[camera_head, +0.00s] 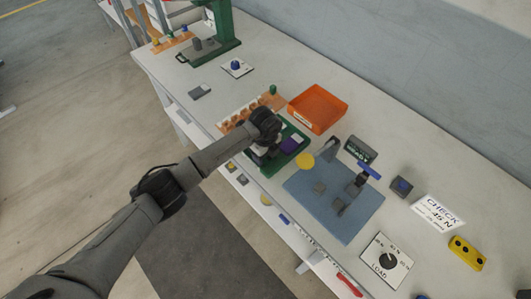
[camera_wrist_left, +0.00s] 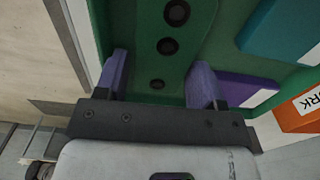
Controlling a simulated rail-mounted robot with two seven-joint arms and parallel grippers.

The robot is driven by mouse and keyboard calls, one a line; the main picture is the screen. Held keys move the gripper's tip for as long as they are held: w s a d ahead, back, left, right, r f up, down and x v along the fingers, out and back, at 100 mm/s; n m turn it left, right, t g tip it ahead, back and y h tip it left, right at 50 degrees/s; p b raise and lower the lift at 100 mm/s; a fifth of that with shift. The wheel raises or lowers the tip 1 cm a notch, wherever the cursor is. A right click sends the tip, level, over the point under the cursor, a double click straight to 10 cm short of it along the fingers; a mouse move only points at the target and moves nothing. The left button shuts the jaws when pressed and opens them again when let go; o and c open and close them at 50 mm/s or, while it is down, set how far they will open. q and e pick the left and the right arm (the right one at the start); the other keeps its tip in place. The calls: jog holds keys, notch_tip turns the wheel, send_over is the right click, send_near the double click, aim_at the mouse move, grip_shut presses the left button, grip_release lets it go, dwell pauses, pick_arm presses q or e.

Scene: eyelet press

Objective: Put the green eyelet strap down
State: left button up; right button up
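My left gripper (camera_head: 262,152) is low over a green tray (camera_head: 298,137) at the middle of the bench; the arm hides its fingertips in the head view. In the left wrist view its two purple-padded fingers (camera_wrist_left: 158,85) stand apart. The green eyelet strap (camera_wrist_left: 190,30), with dark round eyelets of graded size, has its near end between them, over the green tray surface. I cannot tell whether the pads press on the strap's edges or whether it rests on the tray. My right gripper is not in view.
An orange bin (camera_head: 318,107) stands just behind the tray. A blue mat (camera_head: 335,203) with small grey parts and a stand lies to the right. An orange rack (camera_head: 240,113) is to the left, with the green press (camera_head: 222,25) farther left. Some white bench top is clear.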

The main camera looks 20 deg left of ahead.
pick_arm(q)
jog(key=shift+r, duration=0.3)
notch_tip(320, 180, up, 12)
jog(key=p, duration=0.1)
jog(key=shift+f, duration=0.15)
jog(key=shift+p, duration=0.3)
